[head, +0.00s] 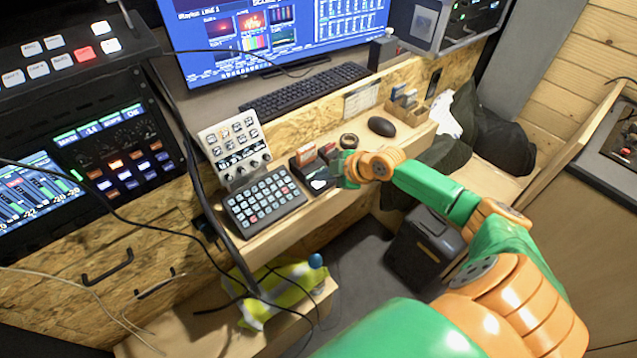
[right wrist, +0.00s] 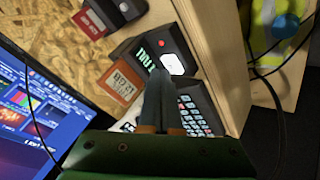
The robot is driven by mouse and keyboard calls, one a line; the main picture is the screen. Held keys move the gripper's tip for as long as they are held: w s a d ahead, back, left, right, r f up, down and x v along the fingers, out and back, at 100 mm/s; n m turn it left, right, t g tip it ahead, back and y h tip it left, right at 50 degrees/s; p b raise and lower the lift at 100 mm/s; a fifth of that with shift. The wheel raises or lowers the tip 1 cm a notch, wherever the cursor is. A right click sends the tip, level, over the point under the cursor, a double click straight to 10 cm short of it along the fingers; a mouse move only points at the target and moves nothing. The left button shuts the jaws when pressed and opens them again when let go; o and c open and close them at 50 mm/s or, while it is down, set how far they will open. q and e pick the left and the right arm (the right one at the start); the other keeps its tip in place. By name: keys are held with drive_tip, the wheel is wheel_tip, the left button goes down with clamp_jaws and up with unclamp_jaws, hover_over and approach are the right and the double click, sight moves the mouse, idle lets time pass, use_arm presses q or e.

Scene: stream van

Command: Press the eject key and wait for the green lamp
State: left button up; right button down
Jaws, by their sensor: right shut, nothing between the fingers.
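My right gripper (head: 341,170) reaches in over the desk edge at a small black device (head: 302,169). In the right wrist view its fingers (right wrist: 158,76) are together and empty, with the tips at or just above the same device (right wrist: 125,50). A pale key (right wrist: 172,63) shows beside the fingertips; I cannot tell whether they touch it. The device bears green lit characters (right wrist: 147,57) and a small red spot (right wrist: 160,43). An orange labelled cartridge (right wrist: 120,84) is by the device. My left gripper is not in view.
A keypad (head: 264,203) and a tilted knob panel (head: 236,150) stand left of the device. Another red cartridge (right wrist: 89,24) lies farther off. Cables hang at the left.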

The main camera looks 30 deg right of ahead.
sight(323, 186)
drive_tip(key=shift+f+b, duration=0.35)
drive_tip(key=shift+f, duration=0.1)
idle(0.6)
drive_tip(key=shift+r+p, duration=0.8)
drive_tip(key=shift+r, duration=0.05)
drive_tip(key=shift+r, duration=0.1)
wheel_tip(323, 186, up, 5)
drive_tip(key=p, duration=0.4)
idle(0.6)
